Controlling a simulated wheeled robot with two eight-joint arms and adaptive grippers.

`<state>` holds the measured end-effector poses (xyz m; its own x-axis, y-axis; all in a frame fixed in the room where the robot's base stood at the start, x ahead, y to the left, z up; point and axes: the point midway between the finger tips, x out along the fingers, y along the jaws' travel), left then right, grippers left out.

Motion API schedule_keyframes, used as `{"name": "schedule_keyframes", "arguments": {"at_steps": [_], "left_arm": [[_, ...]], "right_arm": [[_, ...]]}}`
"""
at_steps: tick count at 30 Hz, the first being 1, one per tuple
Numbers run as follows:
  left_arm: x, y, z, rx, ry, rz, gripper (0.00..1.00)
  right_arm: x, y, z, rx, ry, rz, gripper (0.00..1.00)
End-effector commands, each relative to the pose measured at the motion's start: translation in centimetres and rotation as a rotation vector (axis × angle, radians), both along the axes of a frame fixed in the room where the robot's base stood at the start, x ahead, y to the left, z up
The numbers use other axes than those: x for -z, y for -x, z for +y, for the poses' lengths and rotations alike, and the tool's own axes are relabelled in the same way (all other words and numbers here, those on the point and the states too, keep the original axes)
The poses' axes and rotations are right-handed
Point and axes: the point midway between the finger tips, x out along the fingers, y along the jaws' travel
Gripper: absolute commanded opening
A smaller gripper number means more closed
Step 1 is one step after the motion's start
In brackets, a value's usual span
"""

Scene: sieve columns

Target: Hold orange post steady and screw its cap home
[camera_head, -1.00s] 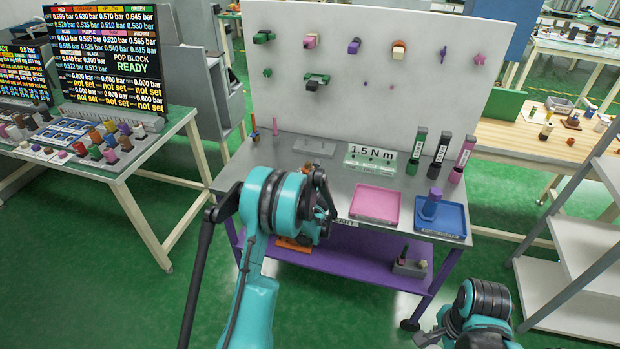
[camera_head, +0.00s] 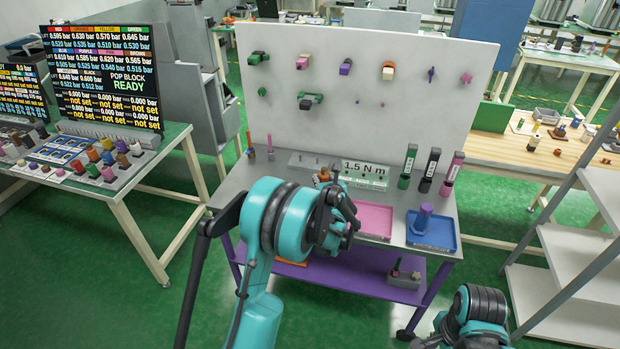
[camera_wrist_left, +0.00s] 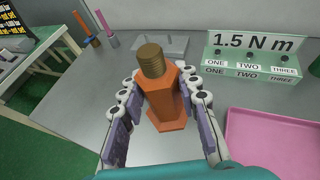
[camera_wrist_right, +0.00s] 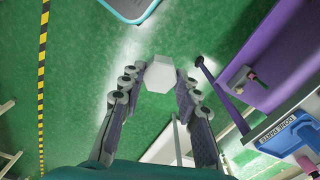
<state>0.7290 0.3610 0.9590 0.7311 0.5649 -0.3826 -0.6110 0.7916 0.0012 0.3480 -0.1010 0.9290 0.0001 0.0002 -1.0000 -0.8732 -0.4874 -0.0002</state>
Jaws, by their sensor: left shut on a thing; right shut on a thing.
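The orange post (camera_wrist_left: 163,108) is a hexagonal body with a wider hexagonal foot and a brass threaded top (camera_wrist_left: 151,60). My left gripper (camera_wrist_left: 162,85) is shut around it and holds it, slightly tilted, over the grey bench. In the head view my left gripper (camera_head: 342,205) hides most of the post. My right gripper (camera_wrist_right: 160,88) is shut on a white hexagonal piece (camera_wrist_right: 160,74), held over the green floor away from the bench. I cannot tell whether this piece is the cap. In the head view the right fingers are out of frame.
A grey block (camera_wrist_left: 158,46) and a green "1.5 N m" stand (camera_wrist_left: 254,56) are at the bench back. Labelled tubes (camera_head: 428,170) stand at right. The pegboard (camera_head: 430,110) rises behind.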

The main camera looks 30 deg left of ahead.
Motion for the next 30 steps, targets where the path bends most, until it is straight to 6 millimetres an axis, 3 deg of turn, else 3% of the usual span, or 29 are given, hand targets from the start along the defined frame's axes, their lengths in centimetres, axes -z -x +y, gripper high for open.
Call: {"name": "schedule_keyframes", "arguments": {"at_steps": [6, 19, 20, 23, 30], "left_arm": [[-1.5, 0.1, -2.5, 0.001, 0.001, -0.001, 0.0], [-1.7, 0.2, -2.9, 0.0, 0.001, -0.001, 0.0], [-1.7, 0.2, -2.9, 0.0, 0.001, -0.001, 0.26], [-1.7, 0.2, -2.9, 0.0, 0.001, -0.001, 0.0], [-1.7, 0.2, -2.9, 0.0, 0.001, -0.001, 0.0]], "right_arm": [[-0.8, 0.0, 0.0, 0.0, 0.0, 0.0, 0.12], [-0.8, 0.0, 0.0, 0.0, 0.0, 0.0, 0.12], [-0.8, 0.0, 0.0, 0.0, 0.0, 0.0, 0.12], [-0.8, 0.0, 0.0, 0.0, 0.0, 0.0, 0.12], [-0.8, 0.0, 0.0, 0.0, 0.0, 0.0, 0.12]]}}
